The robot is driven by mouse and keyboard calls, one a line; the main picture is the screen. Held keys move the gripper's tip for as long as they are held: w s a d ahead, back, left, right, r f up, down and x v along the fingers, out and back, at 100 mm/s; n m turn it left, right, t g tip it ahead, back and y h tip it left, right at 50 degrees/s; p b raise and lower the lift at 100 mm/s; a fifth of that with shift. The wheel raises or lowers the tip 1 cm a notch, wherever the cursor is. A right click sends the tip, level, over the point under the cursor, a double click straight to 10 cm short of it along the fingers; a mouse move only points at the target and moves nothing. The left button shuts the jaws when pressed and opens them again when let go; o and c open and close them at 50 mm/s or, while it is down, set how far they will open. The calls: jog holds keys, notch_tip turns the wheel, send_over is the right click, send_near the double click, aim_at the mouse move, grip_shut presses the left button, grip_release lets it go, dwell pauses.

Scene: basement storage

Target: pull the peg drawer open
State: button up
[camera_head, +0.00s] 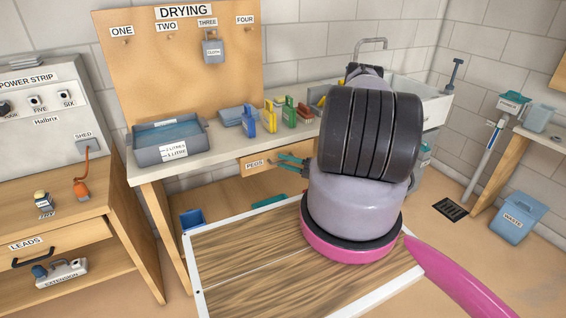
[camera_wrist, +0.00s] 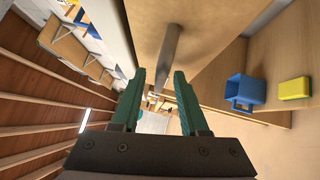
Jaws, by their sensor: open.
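The peg drawer (camera_head: 242,168), a tan wooden front with a white label, sits under the worktop in the head view and looks shut. My gripper (camera_head: 278,161) is just in front of its right part, with teal fingers pointing at it. In the wrist view my gripper (camera_wrist: 160,78) is open and empty. A grey bar handle (camera_wrist: 171,48) on the tan front (camera_wrist: 205,30) shows just ahead of and between the fingertips; I cannot tell whether they touch it. My arm hides the drawer's right end in the head view.
A white-edged wooden board (camera_head: 240,270) lies below my arm.

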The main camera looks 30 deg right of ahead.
jog(key=shift+w+a, duration=0.25)
jog(key=shift+a, duration=0.05)
grip_shut()
dwell(1.3)
